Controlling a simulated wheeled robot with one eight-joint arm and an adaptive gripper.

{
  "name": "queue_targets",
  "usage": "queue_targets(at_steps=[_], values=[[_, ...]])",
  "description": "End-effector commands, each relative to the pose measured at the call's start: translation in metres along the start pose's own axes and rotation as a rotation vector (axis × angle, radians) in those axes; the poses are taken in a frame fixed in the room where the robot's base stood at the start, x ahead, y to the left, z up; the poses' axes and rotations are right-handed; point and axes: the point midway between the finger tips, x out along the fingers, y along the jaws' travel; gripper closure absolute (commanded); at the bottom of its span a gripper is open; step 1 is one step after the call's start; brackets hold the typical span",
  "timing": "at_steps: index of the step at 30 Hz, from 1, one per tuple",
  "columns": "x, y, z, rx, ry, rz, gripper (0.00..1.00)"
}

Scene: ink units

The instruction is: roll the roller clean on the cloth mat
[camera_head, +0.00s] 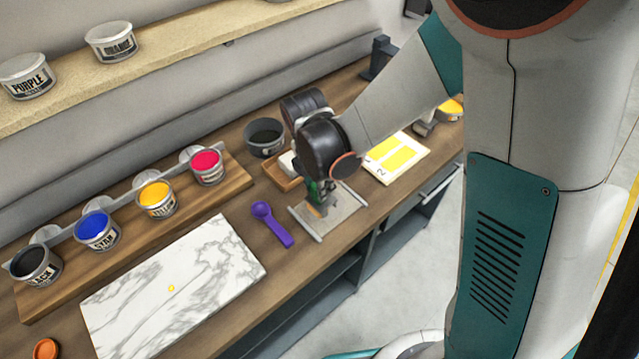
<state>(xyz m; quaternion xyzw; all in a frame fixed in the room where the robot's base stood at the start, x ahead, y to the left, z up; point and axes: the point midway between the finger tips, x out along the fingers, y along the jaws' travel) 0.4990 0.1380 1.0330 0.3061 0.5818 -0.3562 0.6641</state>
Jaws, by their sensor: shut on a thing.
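The cloth mat (345,212) is a small grey-beige sheet with pale bars along its edges, near the front of the bench. My gripper (322,203) points down over the mat. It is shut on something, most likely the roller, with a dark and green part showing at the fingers. The roller itself is mostly hidden by my gripper and wrist. I cannot tell whether the roller touches the mat.
A purple scoop (272,224) lies left of the mat. Ink tins, including a red one (206,166), stand in a wooden rack behind. A yellow-printed card (396,157) lies to the right, and a dark bowl (265,137) stands behind.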

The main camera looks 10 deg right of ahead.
Motion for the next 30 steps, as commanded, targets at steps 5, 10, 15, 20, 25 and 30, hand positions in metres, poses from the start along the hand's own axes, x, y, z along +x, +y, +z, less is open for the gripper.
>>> queue_targets(at_steps=[5,10,15,20,25,30], values=[[0.001,0.000,0.000,0.000,0.000,0.000,0.98],[0.003,0.000,0.000,0.000,0.000,0.000,0.98],[0.006,0.000,-0.001,0.000,0.000,0.000,0.98],[0.009,0.000,-0.001,0.000,0.000,0.000,0.98],[0.011,0.000,-0.002,0.000,0.000,0.000,0.98],[0.012,0.000,-0.001,0.000,0.000,0.000,0.98]])
